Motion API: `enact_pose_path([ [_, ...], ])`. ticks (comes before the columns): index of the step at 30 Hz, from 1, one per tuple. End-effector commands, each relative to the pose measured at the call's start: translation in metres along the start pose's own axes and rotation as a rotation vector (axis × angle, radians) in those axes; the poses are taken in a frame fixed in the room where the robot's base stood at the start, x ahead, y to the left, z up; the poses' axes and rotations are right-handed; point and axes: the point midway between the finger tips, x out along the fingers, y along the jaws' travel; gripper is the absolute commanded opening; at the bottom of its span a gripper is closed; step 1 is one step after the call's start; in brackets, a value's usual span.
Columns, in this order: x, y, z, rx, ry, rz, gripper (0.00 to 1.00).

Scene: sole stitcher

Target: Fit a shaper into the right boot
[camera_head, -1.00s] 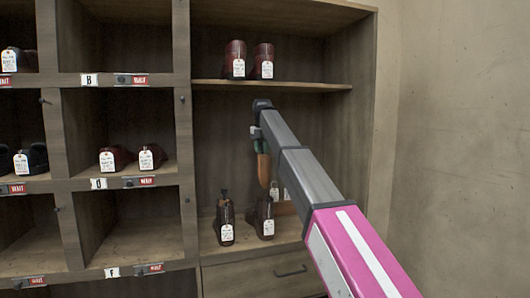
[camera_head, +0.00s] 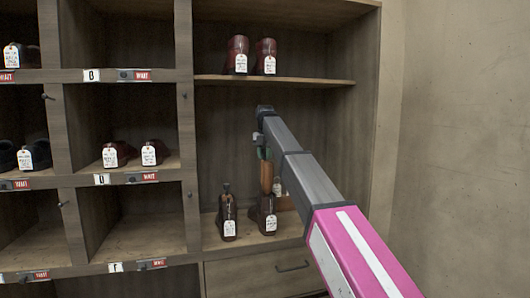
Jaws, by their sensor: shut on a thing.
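Two dark brown boots stand on the lower right shelf, each with a white tag. The left boot (camera_head: 228,222) has a dark knobbed piece standing up from its top. My gripper (camera_head: 263,153) is above the right boot, mostly hidden by my own wrist. It is shut on an orange-brown shaper (camera_head: 266,176) that hangs upright. The shaper's lower end meets the boot's top in the picture; I cannot tell how far inside it is.
A pair of red-brown boots (camera_head: 251,56) stands on the upper shelf (camera_head: 275,81). Cubbies with tagged shoes (camera_head: 133,154) fill the left. A drawer (camera_head: 262,272) lies below the boots. The shelf's right side wall (camera_head: 352,150) is near my arm.

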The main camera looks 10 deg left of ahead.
Motion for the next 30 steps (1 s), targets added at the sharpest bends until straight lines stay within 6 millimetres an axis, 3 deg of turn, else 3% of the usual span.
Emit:
enact_pose_path([
  [30,0.052,-0.003,-0.003,0.000,0.001,-0.001,0.00],
])
